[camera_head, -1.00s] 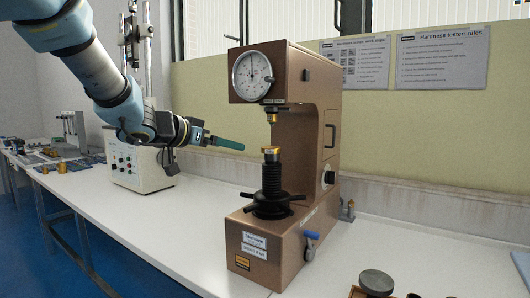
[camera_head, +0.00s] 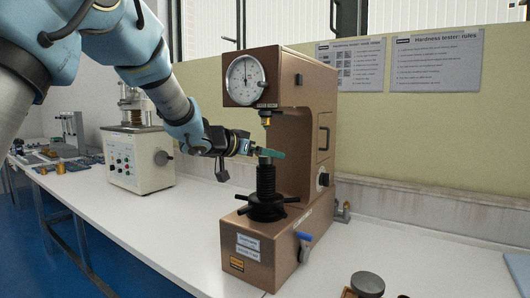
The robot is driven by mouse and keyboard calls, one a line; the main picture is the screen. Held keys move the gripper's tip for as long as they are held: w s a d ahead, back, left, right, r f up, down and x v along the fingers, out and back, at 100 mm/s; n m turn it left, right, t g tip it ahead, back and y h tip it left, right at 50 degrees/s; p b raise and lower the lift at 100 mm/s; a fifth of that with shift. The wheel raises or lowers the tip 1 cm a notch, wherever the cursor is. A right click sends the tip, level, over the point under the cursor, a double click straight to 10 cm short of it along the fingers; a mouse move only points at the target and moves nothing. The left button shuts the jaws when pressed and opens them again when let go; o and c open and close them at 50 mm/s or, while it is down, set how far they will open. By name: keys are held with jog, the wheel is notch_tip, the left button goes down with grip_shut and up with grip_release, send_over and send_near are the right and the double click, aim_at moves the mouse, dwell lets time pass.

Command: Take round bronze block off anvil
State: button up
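The bronze-brown hardness tester (camera_head: 290,150) stands on the white bench, with its dial at the upper left. Its dark anvil screw (camera_head: 266,182) rises from a black handwheel below the indenter (camera_head: 266,119). My gripper (camera_head: 270,153) reaches in from the left at the top of the anvil, just under the indenter. Its green fingers are seen side-on and cover most of the round bronze block there. Whether the fingers are open around the block or shut on it cannot be told.
A second, pale tester (camera_head: 138,158) stands on the bench at the left, behind my arm. A round grey block (camera_head: 367,284) lies at the front right. The bench (camera_head: 170,230) left of the tester is clear.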

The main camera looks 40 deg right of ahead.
jog(key=shift+d, duration=0.1)
grip_shut()
dwell(0.8)
